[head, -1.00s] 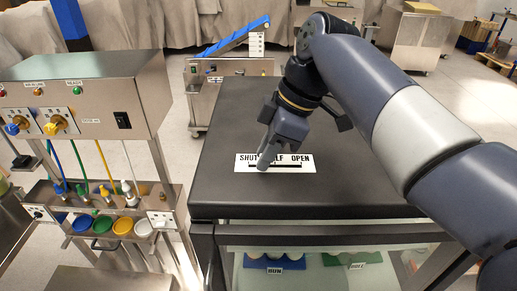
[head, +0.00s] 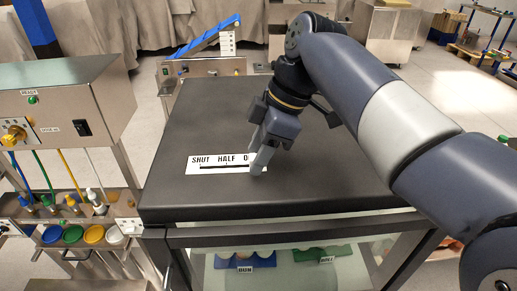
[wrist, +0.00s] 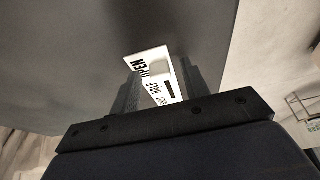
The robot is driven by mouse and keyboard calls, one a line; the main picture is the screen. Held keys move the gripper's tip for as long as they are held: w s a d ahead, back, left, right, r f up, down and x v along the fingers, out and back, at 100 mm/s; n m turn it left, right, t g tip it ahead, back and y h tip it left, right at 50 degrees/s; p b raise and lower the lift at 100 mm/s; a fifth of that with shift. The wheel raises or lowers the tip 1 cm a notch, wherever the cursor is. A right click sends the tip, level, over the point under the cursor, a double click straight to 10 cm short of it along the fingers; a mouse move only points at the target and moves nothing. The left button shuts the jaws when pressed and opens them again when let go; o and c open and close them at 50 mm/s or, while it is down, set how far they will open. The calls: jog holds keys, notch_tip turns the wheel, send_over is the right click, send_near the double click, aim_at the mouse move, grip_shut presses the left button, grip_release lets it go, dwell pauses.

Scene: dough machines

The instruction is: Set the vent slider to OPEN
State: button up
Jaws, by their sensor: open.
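The vent slider's white label plate (head: 205,168) lies on the black top of the cabinet. It reads SHUT, HALF and, partly covered, OPEN, with a dark slot below the words. My gripper (head: 257,168) points down at the plate's right end, over the OPEN mark. Its fingers hide the slider's knob in the head view. In the wrist view the plate (wrist: 150,91) shows between my open fingers, with OPEN at its far end. A pale block, apparently the knob (wrist: 156,67), sits near OPEN; I cannot tell whether a finger touches it.
The black cabinet top (head: 310,185) is clear around the plate. A steel dispenser (head: 62,100) with knobs, bottles and coloured bowls stands at the left. A machine with a blue sloped belt (head: 207,38) stands behind. Trays show under the cabinet top.

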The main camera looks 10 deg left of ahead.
jog(key=shift+r, duration=0.1)
jog(key=v, duration=1)
jog(key=shift+d+r, duration=0.2)
jog(key=shift+r, duration=0.05)
jog(key=shift+f, duration=0.1)
